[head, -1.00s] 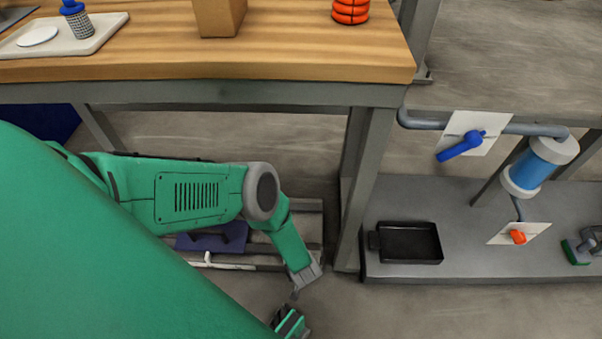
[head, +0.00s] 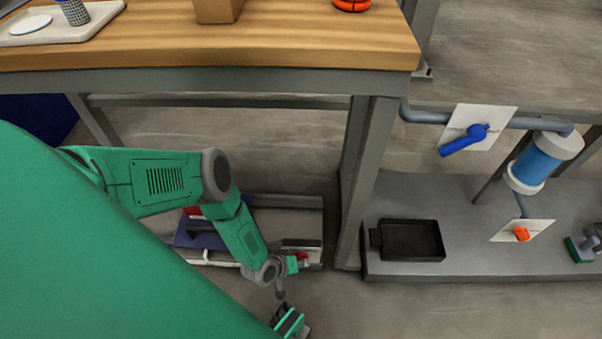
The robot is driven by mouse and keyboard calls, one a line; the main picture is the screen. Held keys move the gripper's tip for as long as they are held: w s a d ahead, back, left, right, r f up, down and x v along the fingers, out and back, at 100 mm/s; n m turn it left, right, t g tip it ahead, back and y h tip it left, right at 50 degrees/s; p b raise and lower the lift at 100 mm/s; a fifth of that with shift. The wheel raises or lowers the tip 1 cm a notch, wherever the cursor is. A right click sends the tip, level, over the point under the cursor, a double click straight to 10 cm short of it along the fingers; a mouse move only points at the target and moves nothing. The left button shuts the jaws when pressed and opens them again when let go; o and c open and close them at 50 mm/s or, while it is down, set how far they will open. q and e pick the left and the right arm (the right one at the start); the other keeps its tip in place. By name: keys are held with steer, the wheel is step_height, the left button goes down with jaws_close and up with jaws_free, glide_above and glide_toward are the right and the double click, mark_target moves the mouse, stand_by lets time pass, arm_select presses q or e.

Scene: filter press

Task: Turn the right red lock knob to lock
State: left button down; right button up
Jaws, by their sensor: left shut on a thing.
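A low rail assembly (head: 310,204) sits on the floor under the workbench, with a dark blue part (head: 190,234) and a white bar on it. A red part (head: 193,211) shows at its left, half behind my arm. At its right end is a small red knob (head: 304,259). My left arm reaches down from the left, and my left gripper (head: 297,263) is at this knob, shut on it. The fingers are small here and the knob is mostly hidden, so its turn angle cannot be read.
The wooden workbench (head: 300,48) overhangs the rails, and its grey leg (head: 365,190) stands just right of the knob. Farther right, a grey platform (head: 470,266) carries a black tray (head: 411,258), a blue valve handle (head: 463,140), a blue cylinder and an orange knob (head: 521,233).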

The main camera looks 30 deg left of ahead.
arm_select(q)
steer(key=shift+s, duration=0.1)
steer(key=shift+a, duration=0.1)
stand_by(0.4)
steer(key=c, duration=1.5)
jaws_free()
steer(key=v, duration=1.1)
steer(key=shift+s+a+r, duration=0.1)
steer(key=shift+s+a, duration=0.25)
steer(key=shift+s, duration=0.05)
